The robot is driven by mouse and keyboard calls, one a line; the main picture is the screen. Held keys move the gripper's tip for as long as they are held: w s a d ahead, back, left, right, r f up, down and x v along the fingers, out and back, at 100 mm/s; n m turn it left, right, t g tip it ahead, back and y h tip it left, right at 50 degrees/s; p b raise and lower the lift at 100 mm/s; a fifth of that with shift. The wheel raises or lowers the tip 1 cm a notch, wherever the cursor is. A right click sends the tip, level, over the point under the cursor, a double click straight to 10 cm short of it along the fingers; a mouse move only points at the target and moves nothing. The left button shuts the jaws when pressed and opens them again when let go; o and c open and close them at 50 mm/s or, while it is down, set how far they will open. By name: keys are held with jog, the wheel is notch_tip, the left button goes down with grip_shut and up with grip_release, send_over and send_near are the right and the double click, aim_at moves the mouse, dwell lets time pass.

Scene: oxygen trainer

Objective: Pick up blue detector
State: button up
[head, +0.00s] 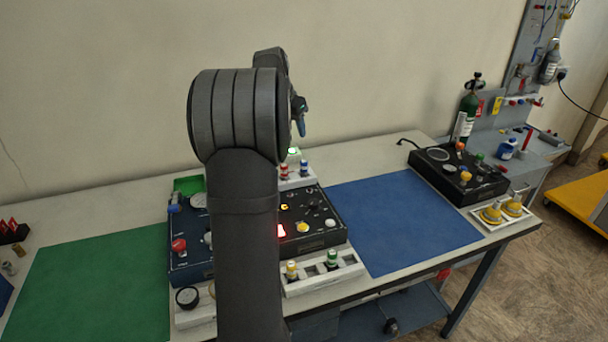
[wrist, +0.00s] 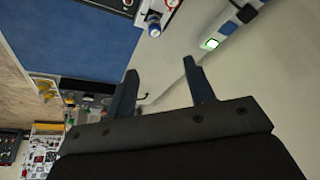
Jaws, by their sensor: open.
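A small blue device with a pale label (head: 507,148) stands on the grey side bench at the right of the head view. It may be the blue detector, but it is too small to be sure. My gripper (head: 300,118) is high above the back of the bench, partly hidden by my arm. In the wrist view my gripper (wrist: 160,68) has its two fingers apart with nothing between them. A blue-capped fitting (wrist: 154,24) shows beyond them, well apart from the fingers.
A blue mat (head: 395,215) and a green mat (head: 95,285) lie bare on the bench. Control panels (head: 318,235) stand between them. A black box (head: 470,185), a green cylinder (head: 468,112) and yellow discs (head: 491,216) are at the right. My arm hides part of the panels.

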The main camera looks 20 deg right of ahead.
aim_at(303, 162)
jog(key=x, duration=1.1)
jog(key=shift+s, duration=0.1)
jog(key=f, duration=0.1)
jog(key=d+f, duration=0.1)
jog(key=f, duration=0.3)
jog(key=shift+d+f, duration=0.1)
jog(key=shift+d, duration=0.2)
grip_shut()
